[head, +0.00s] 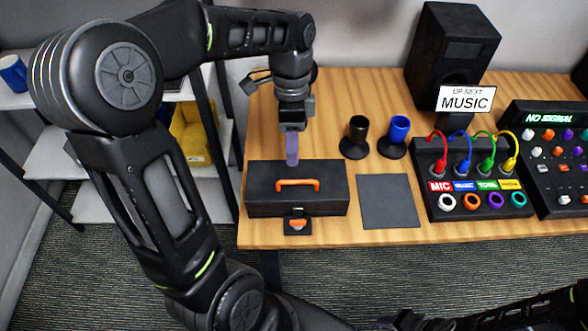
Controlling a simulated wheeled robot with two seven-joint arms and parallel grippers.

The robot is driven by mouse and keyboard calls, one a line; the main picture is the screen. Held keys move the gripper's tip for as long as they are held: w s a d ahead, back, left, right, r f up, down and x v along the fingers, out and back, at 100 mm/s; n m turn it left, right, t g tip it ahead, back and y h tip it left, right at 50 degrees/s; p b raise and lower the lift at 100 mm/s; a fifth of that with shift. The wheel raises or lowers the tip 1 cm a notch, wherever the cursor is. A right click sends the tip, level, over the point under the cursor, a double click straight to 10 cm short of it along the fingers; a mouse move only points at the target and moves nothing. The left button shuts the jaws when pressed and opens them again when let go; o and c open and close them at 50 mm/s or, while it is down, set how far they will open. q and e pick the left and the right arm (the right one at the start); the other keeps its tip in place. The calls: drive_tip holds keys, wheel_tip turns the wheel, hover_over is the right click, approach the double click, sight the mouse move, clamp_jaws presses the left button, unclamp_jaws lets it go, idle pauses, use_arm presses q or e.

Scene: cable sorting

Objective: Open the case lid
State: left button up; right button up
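The black case (328,194) lies at the front left of the wooden table with its lid down. An orange handle (297,184) is on its top, and a latch with an orange part (298,224) is at its front, flap hanging outward. My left gripper (292,160) points down at the case's back edge, behind the handle. Its fingers show edge-on as one grey-blue strip, so their opening cannot be seen. I cannot tell whether they touch the lid. Part of my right arm shows at the bottom right; its gripper is not visible.
A dark flat mat (388,201) lies right of the case. Behind it stand a black cup holder (356,136) and a blue one (397,135). A cable panel (470,180), a mixer (553,160) and a speaker (450,50) fill the right. A shelf (70,160) stands left.

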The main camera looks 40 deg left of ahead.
use_arm(q)
hover_over(293, 173)
drive_tip(key=s+d, duration=0.2)
drive_tip(key=s, duration=0.2)
drive_tip(key=f, duration=0.7)
drive_tip(key=shift+w+d+f, duration=0.2)
drive_tip(key=shift+f, duration=0.1)
clamp_jaws()
idle(0.6)
